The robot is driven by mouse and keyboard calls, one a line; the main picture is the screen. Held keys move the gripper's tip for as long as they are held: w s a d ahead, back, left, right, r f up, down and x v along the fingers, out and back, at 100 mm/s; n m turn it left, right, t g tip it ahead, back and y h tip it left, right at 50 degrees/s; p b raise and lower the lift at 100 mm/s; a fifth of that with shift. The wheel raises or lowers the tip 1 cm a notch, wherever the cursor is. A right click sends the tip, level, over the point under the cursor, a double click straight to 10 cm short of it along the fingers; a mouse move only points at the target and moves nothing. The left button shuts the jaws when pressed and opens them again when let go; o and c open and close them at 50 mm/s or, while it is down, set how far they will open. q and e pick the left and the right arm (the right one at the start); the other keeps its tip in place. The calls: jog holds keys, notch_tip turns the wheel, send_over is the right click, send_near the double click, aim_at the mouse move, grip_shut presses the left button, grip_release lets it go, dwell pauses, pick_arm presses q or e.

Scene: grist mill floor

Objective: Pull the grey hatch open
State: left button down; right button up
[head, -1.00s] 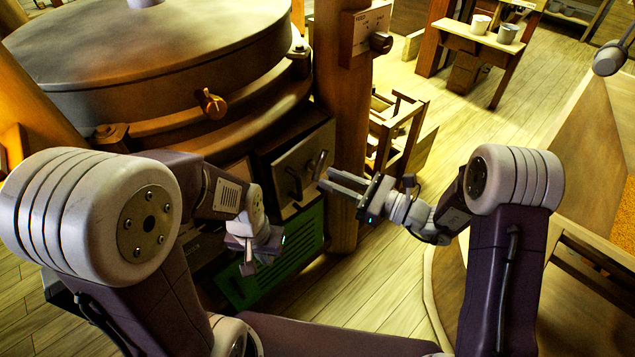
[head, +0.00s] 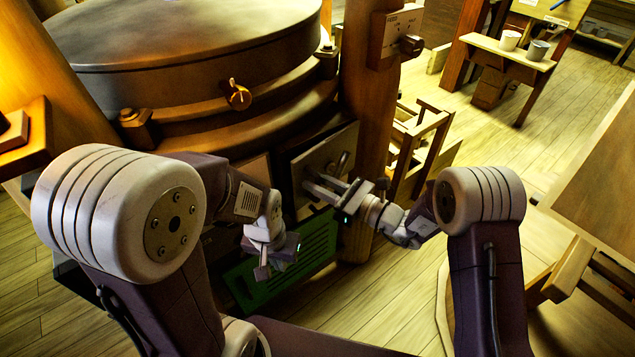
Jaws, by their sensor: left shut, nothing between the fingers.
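The grey hatch (head: 322,154) is a square metal door low on the front of the mill housing, left of the wooden post. It looks shut. A dark curved handle (head: 343,162) shows on it, partly hidden by my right gripper. My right gripper (head: 308,184) is in front of the hatch with its two fingers apart, pointing left across its face. I cannot tell whether the fingers are around the handle or touching it. My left gripper (head: 264,272) is shut and empty, lower and to the left, in front of the green slatted panel (head: 315,248).
A wooden post (head: 370,120) carries a label box (head: 396,35). A wooden rack (head: 420,140) stands behind the post. Floor at right is partly clear.

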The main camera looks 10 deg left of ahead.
grip_shut()
dwell(1.4)
